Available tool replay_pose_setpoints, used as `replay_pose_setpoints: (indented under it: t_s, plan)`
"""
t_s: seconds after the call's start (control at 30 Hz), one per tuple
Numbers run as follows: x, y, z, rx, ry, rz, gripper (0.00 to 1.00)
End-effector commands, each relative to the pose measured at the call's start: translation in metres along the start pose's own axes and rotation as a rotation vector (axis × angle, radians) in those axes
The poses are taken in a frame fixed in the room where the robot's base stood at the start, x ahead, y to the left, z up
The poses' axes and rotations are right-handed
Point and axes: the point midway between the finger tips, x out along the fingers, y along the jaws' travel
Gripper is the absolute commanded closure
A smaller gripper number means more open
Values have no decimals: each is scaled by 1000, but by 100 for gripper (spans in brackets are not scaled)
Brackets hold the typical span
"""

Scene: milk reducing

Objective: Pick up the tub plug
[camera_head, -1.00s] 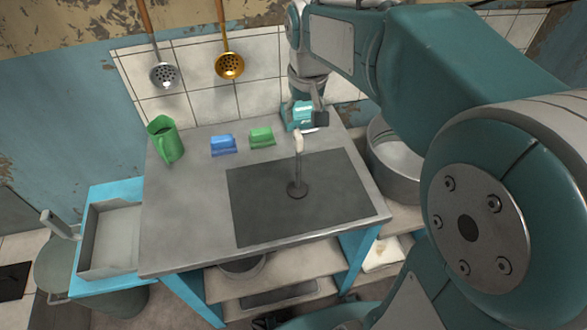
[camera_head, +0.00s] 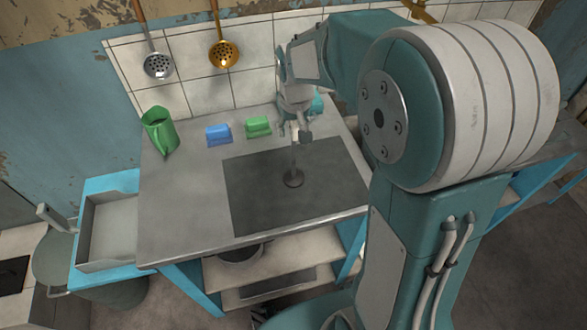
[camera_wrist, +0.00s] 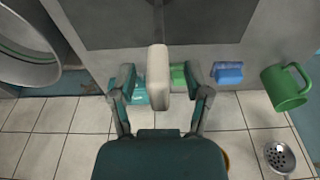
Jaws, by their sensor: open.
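The fingers are apart, one on each side of the handle, with visible gaps. In the head view my gripper (camera_head: 298,136) is at the top of the rod and hides most of the handle.
The grey table (camera_head: 185,210) also holds a green mug (camera_head: 159,132), a blue block (camera_head: 218,135), a green block (camera_head: 257,127) and a teal item (camera_wrist: 139,92). Ladles (camera_head: 223,54) hang on the tiled wall.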

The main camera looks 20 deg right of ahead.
Motion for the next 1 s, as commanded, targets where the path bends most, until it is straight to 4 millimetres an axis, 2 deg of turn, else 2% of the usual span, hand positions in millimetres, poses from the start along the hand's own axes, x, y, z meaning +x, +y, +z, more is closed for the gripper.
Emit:
replay_pose_setpoints:
  t_s: [0.1, 0.3, 0.37, 0.4, 0.43, 0.47, 0.83, 1.0]
  plan:
    - [7, 0, 0, 0, 0, 0, 37]
    - [7, 0, 0, 0, 1, 0, 37]
    - [7, 0, 0, 0, 1, 0, 64]
    - [7, 0, 0, 0, 1, 0, 82]
    - [7, 0, 0, 0, 1, 0, 95]
    - [7, 0, 0, 0, 1, 0, 100]
    - [7, 0, 0, 0, 0, 0, 100]
    - [-3, 0, -2, 0, 3, 0, 100]
